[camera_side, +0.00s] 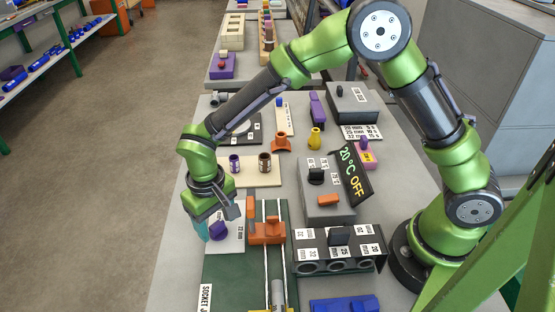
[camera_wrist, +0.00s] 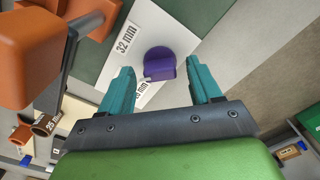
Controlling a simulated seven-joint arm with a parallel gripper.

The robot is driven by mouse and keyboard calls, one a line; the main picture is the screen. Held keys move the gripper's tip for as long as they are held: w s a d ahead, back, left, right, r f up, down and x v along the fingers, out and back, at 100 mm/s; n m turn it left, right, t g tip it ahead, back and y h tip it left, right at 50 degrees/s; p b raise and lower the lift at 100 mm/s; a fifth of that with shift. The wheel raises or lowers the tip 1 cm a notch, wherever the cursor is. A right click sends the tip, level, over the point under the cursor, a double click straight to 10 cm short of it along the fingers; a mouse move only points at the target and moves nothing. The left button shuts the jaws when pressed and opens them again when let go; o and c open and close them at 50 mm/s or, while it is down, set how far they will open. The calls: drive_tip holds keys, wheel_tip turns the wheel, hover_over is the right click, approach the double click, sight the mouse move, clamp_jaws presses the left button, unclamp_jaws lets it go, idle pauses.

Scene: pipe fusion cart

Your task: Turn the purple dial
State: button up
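The purple dial (camera_side: 219,230) stands on a white plate (camera_side: 236,241) at the left edge of the cart, beside the green base with the orange clamp. In the wrist view the purple dial (camera_wrist: 160,63) sits ahead of my fingertips, about midway between them, on the plate marked "32 mm". My gripper (camera_wrist: 160,84) has its two teal fingers spread apart with nothing between them. In the side view my gripper (camera_side: 206,228) is low, at the dial's left side, and partly hidden by the wrist. I cannot tell whether a finger touches the dial.
An orange clamp (camera_side: 267,231) on rails stands just right of the dial. A beige board (camera_side: 250,173) with brown and purple fittings lies behind it. A grey box (camera_side: 325,203) with a black knob and a "20°C OFF" display (camera_side: 355,174) stands further right.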

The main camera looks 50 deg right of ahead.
drive_tip(key=c, duration=1)
drive_tip(key=shift+n, duration=0.3)
drive_tip(key=n, duration=0.4)
drive_tip(key=shift+n, duration=2.1)
drive_tip(key=shift+r, duration=0.1)
drive_tip(key=o, duration=1.1)
drive_tip(key=shift+c, duration=0.2)
